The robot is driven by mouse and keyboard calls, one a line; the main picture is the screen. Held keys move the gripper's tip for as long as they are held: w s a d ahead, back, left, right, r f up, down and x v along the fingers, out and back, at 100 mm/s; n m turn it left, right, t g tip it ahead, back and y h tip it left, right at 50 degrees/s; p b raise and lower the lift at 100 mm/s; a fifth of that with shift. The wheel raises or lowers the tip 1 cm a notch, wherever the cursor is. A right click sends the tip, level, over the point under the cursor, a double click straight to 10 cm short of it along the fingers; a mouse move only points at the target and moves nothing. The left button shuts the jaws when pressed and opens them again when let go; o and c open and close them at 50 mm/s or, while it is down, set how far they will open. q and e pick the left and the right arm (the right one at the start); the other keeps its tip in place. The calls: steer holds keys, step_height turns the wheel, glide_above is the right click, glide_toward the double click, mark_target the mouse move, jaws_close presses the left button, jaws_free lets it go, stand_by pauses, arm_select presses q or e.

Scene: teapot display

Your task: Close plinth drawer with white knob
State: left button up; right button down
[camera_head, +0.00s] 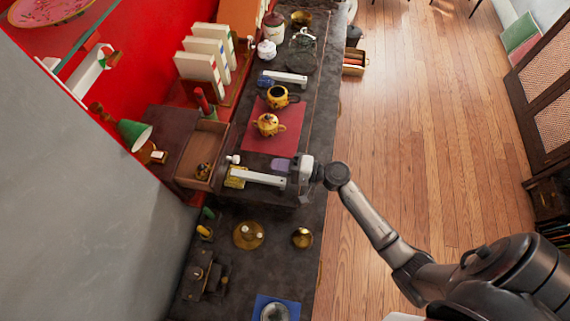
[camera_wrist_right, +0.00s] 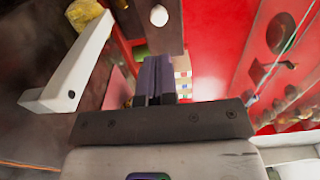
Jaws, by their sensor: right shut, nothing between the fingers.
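The plinth (camera_head: 175,135) is a dark brown wooden block on the left side of the counter. Its drawer (camera_head: 209,137) is pulled out to the right, with a small dark and gold item inside. The white knob (camera_head: 234,159) is on the drawer's front face; in the right wrist view a round white knob (camera_wrist_right: 158,15) shows near the top, on a brown front. My right gripper (camera_head: 279,165) is shut and empty, to the right of the knob and apart from it. Its dark purple fingers (camera_wrist_right: 155,75) are together in the right wrist view. My left gripper is not in view.
A white bar (camera_head: 260,178) lies just in front of the gripper, beside a yellow item (camera_head: 236,177). Yellow teapots (camera_head: 268,124) stand on a red mat (camera_head: 288,140) behind. Brass pieces (camera_head: 249,235) stand on the front counter. Another open drawer (camera_head: 353,58) juts out at the back.

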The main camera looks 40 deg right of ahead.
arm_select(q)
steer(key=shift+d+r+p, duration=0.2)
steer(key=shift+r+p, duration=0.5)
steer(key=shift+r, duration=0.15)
arm_select(e)
steer(key=x, duration=0.9)
steer(key=shift+w+a, duration=0.15)
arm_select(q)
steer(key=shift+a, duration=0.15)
